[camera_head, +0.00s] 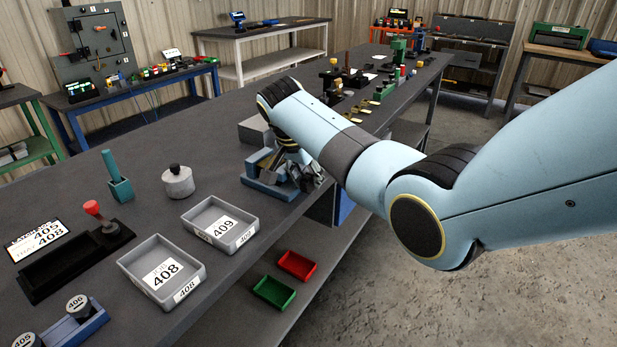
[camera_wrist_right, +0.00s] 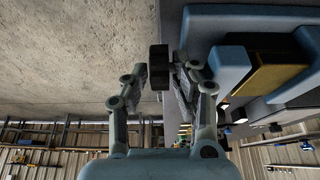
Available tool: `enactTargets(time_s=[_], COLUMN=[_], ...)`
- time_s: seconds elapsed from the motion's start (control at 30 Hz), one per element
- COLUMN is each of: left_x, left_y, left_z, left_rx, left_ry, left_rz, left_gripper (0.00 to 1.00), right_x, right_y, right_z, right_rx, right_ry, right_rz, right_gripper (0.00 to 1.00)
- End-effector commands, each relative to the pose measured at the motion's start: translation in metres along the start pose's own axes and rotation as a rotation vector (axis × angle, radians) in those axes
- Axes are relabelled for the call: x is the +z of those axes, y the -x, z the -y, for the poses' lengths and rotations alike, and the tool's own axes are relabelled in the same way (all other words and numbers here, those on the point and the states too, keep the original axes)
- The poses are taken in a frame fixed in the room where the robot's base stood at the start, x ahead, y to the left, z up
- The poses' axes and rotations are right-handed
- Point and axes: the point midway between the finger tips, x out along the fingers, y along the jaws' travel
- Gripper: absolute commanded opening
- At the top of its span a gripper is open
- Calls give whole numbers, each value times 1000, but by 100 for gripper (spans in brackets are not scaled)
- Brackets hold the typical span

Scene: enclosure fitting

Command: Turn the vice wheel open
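The blue vice (camera_head: 264,190) stands at the right edge of the dark bench, partly hidden behind my right gripper (camera_head: 305,172). In the right wrist view the blue vice body (camera_wrist_right: 230,62) fills the upper right, with a brass-coloured block (camera_wrist_right: 272,74) between its blue parts. A dark ridged wheel (camera_wrist_right: 158,67) sits between the two fingers of my right gripper (camera_wrist_right: 160,78). The fingers are apart, with a narrow gap visible beside the wheel. I cannot make out the wheel in the head view. My left gripper is in neither view.
Grey trays marked 408 (camera_head: 129,256) and 409 (camera_head: 189,213), a lidded grey pot (camera_head: 178,182), a teal-handled block (camera_head: 121,190) and a red-knobbed lever fixture (camera_head: 65,262) stand left of the vice. Green (camera_head: 273,291) and red (camera_head: 297,265) bins sit on the lower shelf.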

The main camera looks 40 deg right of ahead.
Motion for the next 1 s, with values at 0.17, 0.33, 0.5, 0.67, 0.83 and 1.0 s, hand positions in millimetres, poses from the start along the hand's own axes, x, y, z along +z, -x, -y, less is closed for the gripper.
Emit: enactTargets(time_s=[0.17,0.33,0.5,0.67,0.83,1.0], left_x=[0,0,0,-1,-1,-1], left_y=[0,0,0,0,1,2], left_z=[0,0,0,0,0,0], left_rx=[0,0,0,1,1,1], left_ry=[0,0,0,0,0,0], left_rz=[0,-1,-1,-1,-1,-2], left_gripper=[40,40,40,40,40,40], right_x=[0,0,0,0,0,2], right_y=[-2,-1,-1,-1,-1,0], right_z=[0,0,0,0,0,0], right_rx=[0,0,0,-1,-1,-1], right_ry=[0,0,0,0,1,1], right_rz=[0,0,0,-2,-27,-102], right_gripper=[27,18,0,0,0,0])
